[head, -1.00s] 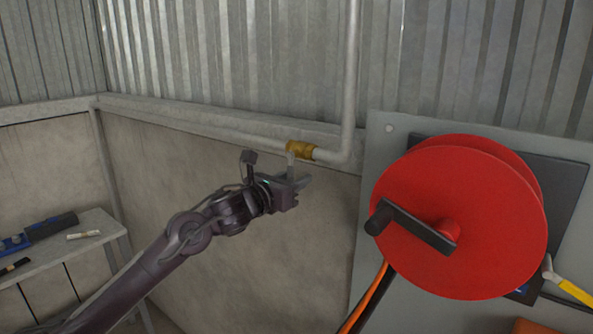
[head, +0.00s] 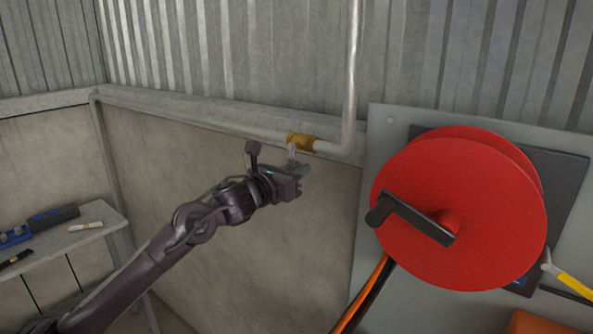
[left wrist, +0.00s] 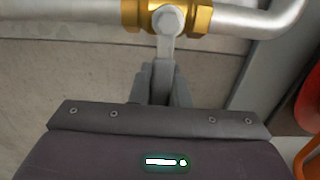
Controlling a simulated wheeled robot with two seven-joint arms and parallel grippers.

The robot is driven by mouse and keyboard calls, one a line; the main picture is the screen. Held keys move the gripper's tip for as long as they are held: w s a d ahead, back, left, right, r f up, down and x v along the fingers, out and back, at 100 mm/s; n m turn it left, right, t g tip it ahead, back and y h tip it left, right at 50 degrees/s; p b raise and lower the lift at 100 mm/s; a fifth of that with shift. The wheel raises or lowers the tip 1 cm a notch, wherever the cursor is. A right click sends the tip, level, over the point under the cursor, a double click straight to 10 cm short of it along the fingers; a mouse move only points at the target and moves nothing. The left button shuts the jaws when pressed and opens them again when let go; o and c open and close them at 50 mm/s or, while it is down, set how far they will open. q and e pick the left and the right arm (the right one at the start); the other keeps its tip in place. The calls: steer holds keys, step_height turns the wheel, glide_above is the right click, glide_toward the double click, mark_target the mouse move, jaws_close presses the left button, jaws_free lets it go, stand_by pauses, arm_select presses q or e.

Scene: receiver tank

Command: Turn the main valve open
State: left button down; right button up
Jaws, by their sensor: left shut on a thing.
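The main valve has a brass body (head: 301,141) set in a grey pipe along the wall; it also shows at the top of the left wrist view (left wrist: 200,18). Its grey metal lever (left wrist: 166,45) hangs from the bolt on the body, pointing down towards my gripper. In the head view the lever (head: 292,152) is short and pale, just below the brass. My left gripper (head: 297,172) is shut on the lower end of the lever, and its fingers (left wrist: 165,82) show in the left wrist view. My right gripper is not in view.
A red hose reel (head: 480,190) with a black crank stands to the right on a grey panel (head: 378,145). An orange-and-black hose (head: 367,290) hangs below it. A shelf (head: 70,240) with tools is at the far left. The wall below the pipe is clear.

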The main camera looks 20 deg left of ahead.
arm_select(q)
steer(key=shift+s+d+r+n+b, duration=0.15)
steer(key=shift+d+n+b, duration=0.3)
steer(key=shift+n, duration=0.55)
steer(key=shift+s+d+r+n+b, duration=0.15)
steer(key=shift+d+n+b, duration=0.3)
steer(key=shift+n, duration=0.55)
steer(key=shift+s+d+r+n+b, duration=0.1)
steer(key=shift+s+d+n+b, duration=0.3)
steer(key=shift+n, duration=0.6)
steer(key=shift+w+d, duration=0.1)
steer(key=shift+w, duration=0.1)
steer(key=c, duration=1.4)
jaws_free()
